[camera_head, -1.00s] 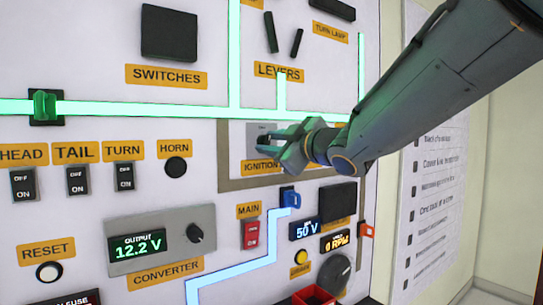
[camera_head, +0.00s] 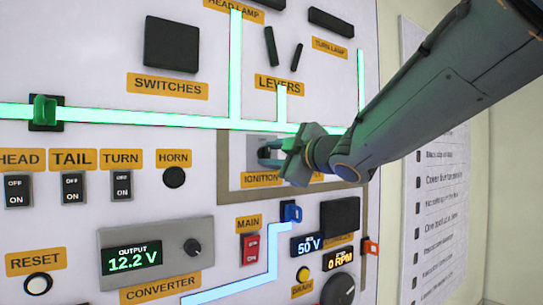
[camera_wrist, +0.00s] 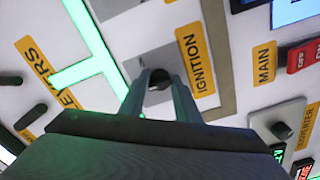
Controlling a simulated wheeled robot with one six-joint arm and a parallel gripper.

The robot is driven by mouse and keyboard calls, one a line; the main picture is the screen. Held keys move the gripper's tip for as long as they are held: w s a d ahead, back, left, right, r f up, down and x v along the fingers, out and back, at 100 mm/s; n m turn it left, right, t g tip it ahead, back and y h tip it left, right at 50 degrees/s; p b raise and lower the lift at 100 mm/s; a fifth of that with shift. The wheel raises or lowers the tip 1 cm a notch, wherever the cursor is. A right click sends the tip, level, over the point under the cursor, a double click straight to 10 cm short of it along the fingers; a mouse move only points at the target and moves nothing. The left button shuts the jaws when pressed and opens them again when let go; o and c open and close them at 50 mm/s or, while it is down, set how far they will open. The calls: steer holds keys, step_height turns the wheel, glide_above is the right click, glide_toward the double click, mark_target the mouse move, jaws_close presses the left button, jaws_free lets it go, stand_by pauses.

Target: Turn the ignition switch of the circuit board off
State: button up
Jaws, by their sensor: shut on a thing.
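The ignition switch (camera_wrist: 159,82) is a dark round knob on a grey plate above the orange IGNITION label (camera_head: 262,180). In the wrist view the label (camera_wrist: 195,58) lies just right of the knob. My gripper (camera_head: 265,156) is at the ignition plate (camera_head: 256,142), its fingers pointing at the board. In the wrist view my gripper's two fingers (camera_wrist: 160,88) lie on either side of the knob, shut on it. The gripper hides most of the knob in the head view, and the knob's exact angle is hard to tell.
The circuit board carries lit green strips (camera_head: 180,117) just above the ignition. Below are the red MAIN switch (camera_head: 250,248), a blue switch (camera_head: 290,212) and the converter (camera_head: 156,258). The levers (camera_head: 270,46) are above. A printed list (camera_head: 436,200) hangs at right.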

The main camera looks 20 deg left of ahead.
steer(key=o, duration=1)
steer(key=v, duration=0.8)
steer(key=shift+b, duration=0.4)
steer(key=shift+w, duration=0.1)
steer(key=w+d+f+m+g+h, duration=0.1)
steer(key=w+d+f+m+h, duration=0.1)
steer(key=d+f+m+h, duration=0.75)
steer(key=w+d+f+m+h, duration=0.2)
steer(key=d+f+m, duration=0.2)
steer(key=d+f, duration=1.05)
steer(key=s+d+f+m+g+h, duration=0.1)
steer(key=s+d+f+m+g, duration=0.15)
steer(key=s+f, duration=0.35)
steer(key=s+d+f+m+g+h, duration=0.1)
steer(key=s+d+f+m+g, duration=0.15)
steer(key=f, duration=0.65)
steer(key=s+d+f+m+g, duration=0.1)
steer(key=s+f+g, duration=0.2)
steer(key=s, duration=0.5)
steer(key=s+d+f+m+g, duration=0.1)
steer(key=s+f+m+g, duration=0.1)
steer(key=s+f, duration=0.3)
steer(key=s, duration=0.2)
steer(key=shift+s+d+g, duration=0.35)
steer(key=shift+s+g, duration=0.05)
